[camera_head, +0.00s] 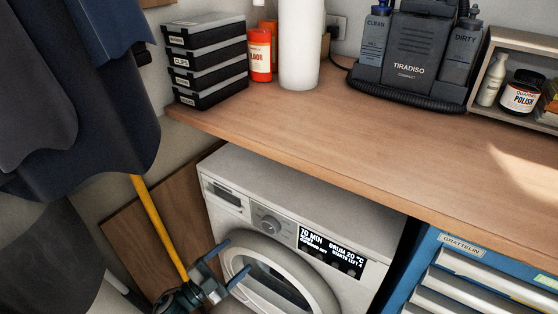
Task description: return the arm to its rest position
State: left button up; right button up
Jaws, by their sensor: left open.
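My left gripper (239,256) shows at the bottom, left of centre, with two blue fingers spread apart and nothing between them. It is in front of the washing machine (300,195), overlapping the left part of its round door in the picture. My left arm comes in from the bottom left, and most of it is out of view. My right gripper is not in view.
A wooden worktop (400,145) spans above the washing machine. It carries stacked black cases (205,60), an orange bottle (260,55), a white cylinder (300,45) and a black TIRADISO machine (408,60). A blue toolchest (425,262) stands right; a yellow pole (160,230) leans left.

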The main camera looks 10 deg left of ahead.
pick_arm(q)
jog(key=s+a+f+n+g+y+p, duration=0.1)
jog(key=s+a+f+n+g+y, duration=0.2)
jog(key=f, duration=0.6)
jog(key=s+a+f+n+g+y+p, duration=0.1)
jog(key=s+a+f+n+y, duration=0.15)
jog(key=f+n+y, duration=0.45)
jog(key=s+a+f+n+g+y+p, duration=0.1)
jog(key=s+a+f+n+y, duration=0.2)
jog(key=f, duration=0.9)
jog(key=s+f+n+g, duration=0.1)
jog(key=s+f+g, duration=0.2)
jog(key=s+f, duration=0.2)
jog(key=s+f+n+g+p, duration=0.1)
jog(key=s+f+g, duration=0.3)
jog(key=s, duration=0.8)
jog(key=s+d+f+n+g, duration=0.1)
jog(key=s+f+g, duration=0.2)
jog(key=s+f, duration=0.4)
jog(key=shift+s+g, duration=0.4)
jog(key=shift+s, duration=0.25)
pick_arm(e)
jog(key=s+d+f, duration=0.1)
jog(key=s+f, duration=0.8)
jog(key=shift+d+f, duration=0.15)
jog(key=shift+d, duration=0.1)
